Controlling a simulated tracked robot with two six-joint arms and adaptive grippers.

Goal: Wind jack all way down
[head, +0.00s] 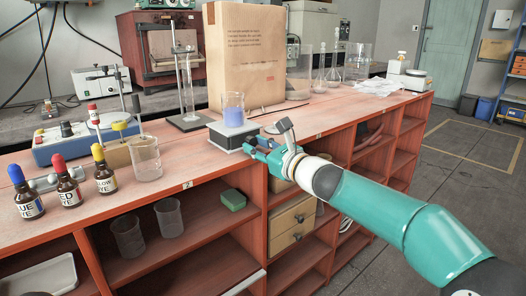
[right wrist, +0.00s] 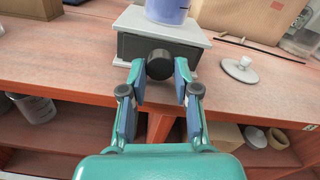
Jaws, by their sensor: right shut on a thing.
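The jack (head: 222,139) stands at the front edge of the bench, a low dark grey body between pale top and base plates. It also shows in the right wrist view (right wrist: 190,48). A beaker of blue liquid (head: 233,112) stands upright on its top plate; its lower part shows in the right wrist view (right wrist: 168,11). My right gripper (right wrist: 160,72) is shut on the jack's round black knob (right wrist: 160,64), one finger on each side, at the jack's front. My left gripper is out of view.
A paper bag (head: 246,60) stands close behind the jack, and a stand with a glass cylinder (head: 187,90) is to its left. Dye bottles (head: 105,172) and an empty beaker (head: 145,160) stand further left. A pale lid (right wrist: 246,70) lies right of the jack.

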